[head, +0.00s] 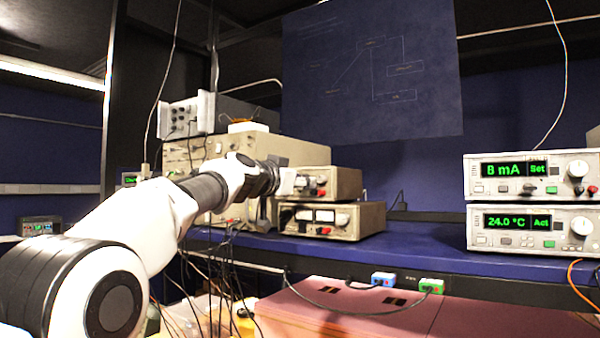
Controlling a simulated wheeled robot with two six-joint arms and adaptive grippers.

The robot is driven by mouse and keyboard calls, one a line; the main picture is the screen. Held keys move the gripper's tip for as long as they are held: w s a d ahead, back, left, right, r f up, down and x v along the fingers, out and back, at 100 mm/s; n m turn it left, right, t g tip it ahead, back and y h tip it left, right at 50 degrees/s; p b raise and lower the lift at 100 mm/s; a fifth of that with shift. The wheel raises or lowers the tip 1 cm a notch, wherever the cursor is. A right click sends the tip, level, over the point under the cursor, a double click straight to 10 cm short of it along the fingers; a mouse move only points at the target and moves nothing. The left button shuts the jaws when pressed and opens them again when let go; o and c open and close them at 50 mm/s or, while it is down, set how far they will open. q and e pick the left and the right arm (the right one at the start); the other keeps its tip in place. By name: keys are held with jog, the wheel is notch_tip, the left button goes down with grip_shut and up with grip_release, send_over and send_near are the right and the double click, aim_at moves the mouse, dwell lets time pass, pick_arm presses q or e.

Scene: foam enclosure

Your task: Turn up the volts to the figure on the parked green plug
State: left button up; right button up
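Two beige supply units are stacked on the blue shelf: the upper unit (347,184) with red and dark controls, and the lower unit (368,220) with two meters and a pale knob (342,220). My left gripper (288,181) is at the left front of the upper unit and partly hides it. Its fingers are too unclear to tell open from shut. My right gripper is out of view.
Two white instruments stand stacked at right, the upper (528,174) reading 8 mA and the lower (530,228) 24.0 °C. A dark panel (370,75) hangs behind. Dark cables dangle below my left arm. The blue shelf (425,247) is clear between the stacks.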

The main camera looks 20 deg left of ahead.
pick_arm(q)
jog(key=shift+s+a, duration=0.15)
jog(key=shift+s, duration=0.1)
jog(key=shift+c, duration=1.4)
grip_shut()
jog(key=n, duration=0.7)
jog(key=shift+r+n+p, duration=0.1)
jog(key=shift+n+p, duration=0.2)
jog(key=shift+p, duration=0.05)
